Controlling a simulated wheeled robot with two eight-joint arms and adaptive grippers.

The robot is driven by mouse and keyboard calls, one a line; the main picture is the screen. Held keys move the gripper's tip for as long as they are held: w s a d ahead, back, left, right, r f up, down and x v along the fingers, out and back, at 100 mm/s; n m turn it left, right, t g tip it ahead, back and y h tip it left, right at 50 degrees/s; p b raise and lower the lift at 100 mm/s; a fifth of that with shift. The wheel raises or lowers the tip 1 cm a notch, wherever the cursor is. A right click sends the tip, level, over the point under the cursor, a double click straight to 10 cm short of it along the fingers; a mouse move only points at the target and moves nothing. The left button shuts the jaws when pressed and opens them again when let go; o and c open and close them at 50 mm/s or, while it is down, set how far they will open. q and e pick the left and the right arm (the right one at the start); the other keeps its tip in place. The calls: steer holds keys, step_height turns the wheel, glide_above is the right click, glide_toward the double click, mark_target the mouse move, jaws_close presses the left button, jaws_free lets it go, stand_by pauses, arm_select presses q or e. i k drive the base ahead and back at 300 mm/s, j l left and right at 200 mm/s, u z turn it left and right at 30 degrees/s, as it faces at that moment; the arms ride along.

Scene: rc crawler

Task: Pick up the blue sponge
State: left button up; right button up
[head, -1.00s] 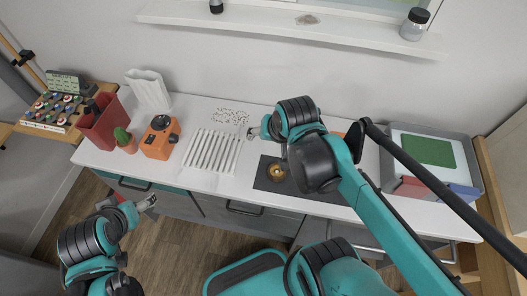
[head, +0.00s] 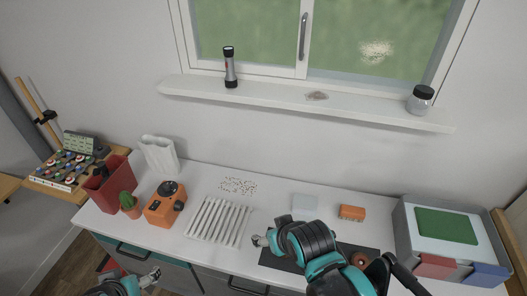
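A pale blue-grey block (head: 305,203) lies on the white counter, behind the dark mat; I cannot tell for sure whether it is the blue sponge. An orange block (head: 352,212) lies to its right. My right gripper (head: 259,240) is over the counter, to the left of and nearer than the pale block, beside the white slatted rack. It appears empty, and its finger opening is too small to judge. My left gripper (head: 152,277) is low at the left, in front of the counter. It also looks empty, with its opening unclear.
The white slatted rack (head: 218,221), orange device (head: 166,204), cactus (head: 129,203) and red bin (head: 104,181) stand on the left. A grey bin (head: 404,232) with green, red and blue pieces stands at right. A dark mat (head: 272,258) lies partly under my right arm.

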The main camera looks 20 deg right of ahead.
mark_target(302, 204)
steer(key=z, duration=1.2)
steer(key=i+j, duration=0.1)
steer(key=j, duration=0.4)
steer(key=i, duration=0.05)
